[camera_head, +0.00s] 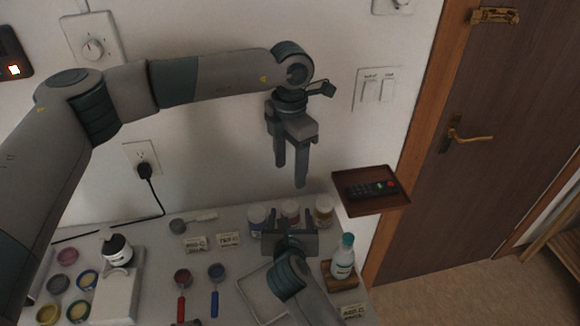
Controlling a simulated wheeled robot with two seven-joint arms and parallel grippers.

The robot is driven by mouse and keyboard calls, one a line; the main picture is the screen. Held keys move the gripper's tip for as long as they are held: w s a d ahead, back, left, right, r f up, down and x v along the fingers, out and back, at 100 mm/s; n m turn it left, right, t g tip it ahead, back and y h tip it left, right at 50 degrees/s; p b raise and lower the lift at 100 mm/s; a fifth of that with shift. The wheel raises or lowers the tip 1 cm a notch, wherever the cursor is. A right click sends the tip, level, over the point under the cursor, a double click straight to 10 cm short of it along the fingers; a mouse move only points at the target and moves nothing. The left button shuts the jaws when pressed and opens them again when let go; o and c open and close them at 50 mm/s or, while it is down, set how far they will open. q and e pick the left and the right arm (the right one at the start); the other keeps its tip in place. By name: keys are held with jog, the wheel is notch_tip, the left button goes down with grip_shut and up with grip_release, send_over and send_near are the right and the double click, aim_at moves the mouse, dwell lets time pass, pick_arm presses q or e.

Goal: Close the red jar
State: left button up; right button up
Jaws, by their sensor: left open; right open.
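The red jar (290,211) stands upright at the back of the table, in the middle of a row of three jars. Its content looks reddish; whether a lid is on it is too small to tell. My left gripper (290,175) hangs open and empty above the row, fingers pointing down, apart from the jars. My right gripper (290,240) is open just in front of the row and hides the lower part of the red jar. Several round, coloured lids or dishes (68,256) lie at the table's left; which belongs to the red jar is unclear.
A blue jar (257,216) and a yellowish jar (324,210) flank the red one. A bottle (343,258) stands at right, below a wall shelf (347,203) holding a remote. A white tray (253,292), red scoop (182,290), blue scoop (216,288) and black-lidded jar (117,247) are nearby.

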jog(key=b+v, duration=0.1)
jog(key=v, duration=1.6)
jog(key=shift+s, duration=0.1)
